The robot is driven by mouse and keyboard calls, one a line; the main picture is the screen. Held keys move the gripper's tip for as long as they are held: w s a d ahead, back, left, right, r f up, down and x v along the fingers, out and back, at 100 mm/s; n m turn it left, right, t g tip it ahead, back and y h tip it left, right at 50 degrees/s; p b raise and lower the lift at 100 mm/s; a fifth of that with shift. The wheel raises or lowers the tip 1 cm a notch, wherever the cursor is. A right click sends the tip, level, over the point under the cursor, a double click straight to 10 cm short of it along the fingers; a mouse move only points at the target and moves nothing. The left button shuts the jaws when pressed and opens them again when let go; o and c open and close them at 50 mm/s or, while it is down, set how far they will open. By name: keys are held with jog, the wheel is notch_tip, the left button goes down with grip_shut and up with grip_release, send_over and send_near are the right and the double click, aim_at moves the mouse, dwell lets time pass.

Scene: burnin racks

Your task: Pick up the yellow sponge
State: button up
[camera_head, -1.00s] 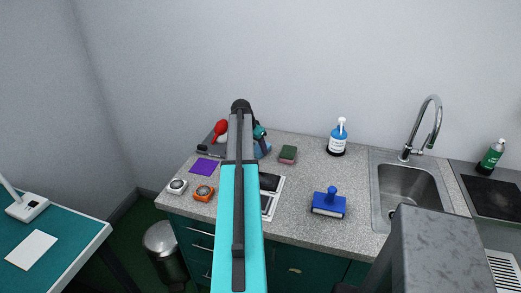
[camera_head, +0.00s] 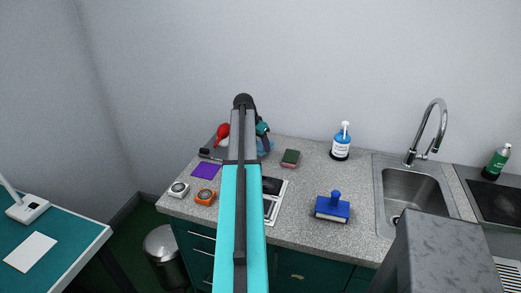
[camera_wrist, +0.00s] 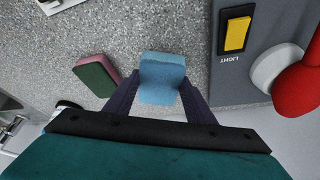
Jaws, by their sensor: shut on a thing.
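My gripper (camera_wrist: 160,82) is shut on a light blue, sponge-like block (camera_wrist: 162,78), with one dark finger on each side. In the head view my arm hides most of the gripper, and a bit of blue (camera_head: 265,146) shows beside it. A green and dark pink sponge (camera_wrist: 97,75) lies on the counter, apart from the gripper, to the left of it in the wrist view. It also shows in the head view (camera_head: 290,158), right of my arm. I see no yellow sponge in either view.
A grey panel with a yellow light switch (camera_wrist: 237,34) and a red object (camera_wrist: 298,92) are at the right in the wrist view. The counter (camera_head: 300,190) also holds a blue bottle (camera_head: 341,143), a blue-handled tool (camera_head: 332,208), a purple square (camera_head: 207,170) and a sink (camera_head: 408,190).

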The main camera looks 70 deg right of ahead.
jog(key=a+b, duration=0.1)
jog(key=a, duration=0.4)
jog(key=a+r+b, duration=0.1)
jog(key=a, duration=0.4)
jog(key=a+b, duration=0.2)
jog(key=a, duration=0.4)
jog(key=shift+s+r, duration=0.25)
jog(key=shift+s, duration=0.15)
